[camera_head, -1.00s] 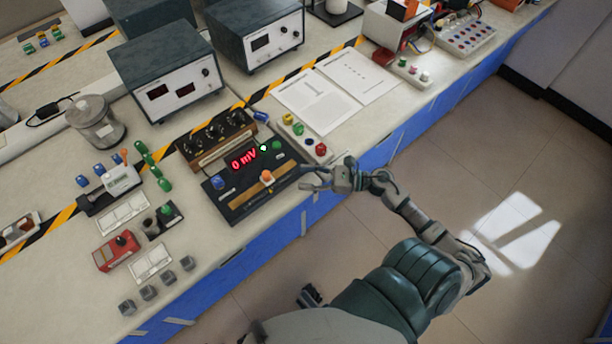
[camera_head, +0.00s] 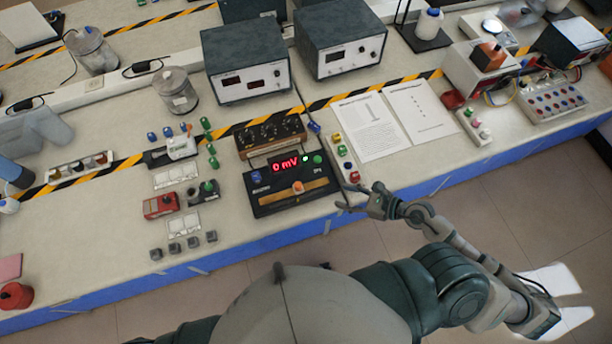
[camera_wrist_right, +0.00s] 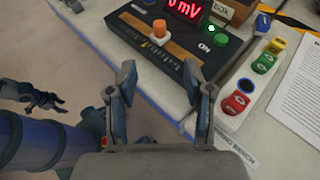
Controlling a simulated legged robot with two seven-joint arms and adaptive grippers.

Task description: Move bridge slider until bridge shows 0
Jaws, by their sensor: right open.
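The black bridge unit (camera_head: 268,202) sits near the front edge of the bench. Its red display (camera_head: 286,164) reads 0 mV, and a small green light shows beside it. The orange slider knob (camera_head: 298,187) stands about midway along a brown strip on the unit; the knob also shows in the right wrist view (camera_wrist_right: 159,28). My right gripper (camera_head: 346,196) is open and empty, just right of the unit. In the right wrist view its open fingers (camera_wrist_right: 166,88) point toward the unit's front edge, apart from the knob. A second gripper (camera_wrist_right: 50,97) shows at the left of that view, its jaw state unclear.
A strip of coloured buttons (camera_head: 344,158) lies right of the unit, close to my right gripper. A wooden box with dials (camera_head: 270,136) stands behind the unit. A red block (camera_head: 160,205) and small grey cubes lie to the left. Papers (camera_head: 370,128) lie to the right.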

